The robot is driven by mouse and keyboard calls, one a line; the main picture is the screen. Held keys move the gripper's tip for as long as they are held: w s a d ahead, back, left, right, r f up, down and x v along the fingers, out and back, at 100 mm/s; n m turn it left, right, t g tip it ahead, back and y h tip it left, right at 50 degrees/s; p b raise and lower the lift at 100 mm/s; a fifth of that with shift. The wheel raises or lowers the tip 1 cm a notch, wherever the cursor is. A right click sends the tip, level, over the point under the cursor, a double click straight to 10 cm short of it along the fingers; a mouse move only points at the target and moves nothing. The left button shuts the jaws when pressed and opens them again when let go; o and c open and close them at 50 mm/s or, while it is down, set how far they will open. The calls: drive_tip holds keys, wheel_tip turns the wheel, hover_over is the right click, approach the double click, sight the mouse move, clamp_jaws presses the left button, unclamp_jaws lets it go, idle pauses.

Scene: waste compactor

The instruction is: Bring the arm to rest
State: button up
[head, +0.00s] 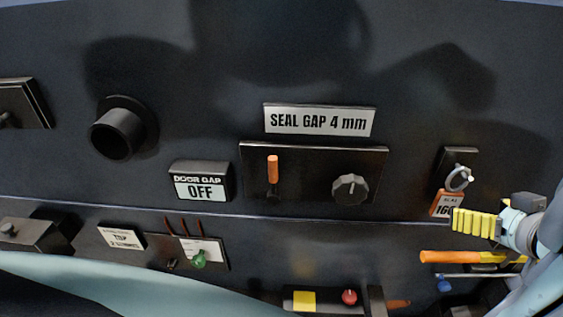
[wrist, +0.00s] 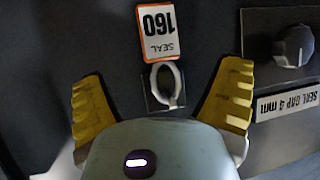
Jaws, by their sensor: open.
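My gripper (head: 477,236) has yellow fingers and is at the right of the head view, in front of the dark panel. In the wrist view my gripper (wrist: 163,100) is open, its two yellow fingers spread wide with nothing held between them. A white seal ring (head: 459,178) with an orange-edged tag (head: 446,204) hangs on a small dark plate just above the gripper in the head view. In the wrist view the ring (wrist: 164,85) and the tag reading SEAL 160 (wrist: 159,35) appear upside down, between and beyond the fingertips.
A plate with an orange lever (head: 272,169) and a dark knob (head: 350,189) is left of the gripper, under a SEAL GAP 4 mm sign (head: 319,120). A DOOR GAP display (head: 200,186) reads OFF. An orange-handled tool (head: 450,257) lies below the gripper. A black pipe stub (head: 117,133) protrudes at left.

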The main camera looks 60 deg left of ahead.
drive_tip(key=shift+v, duration=1.8)
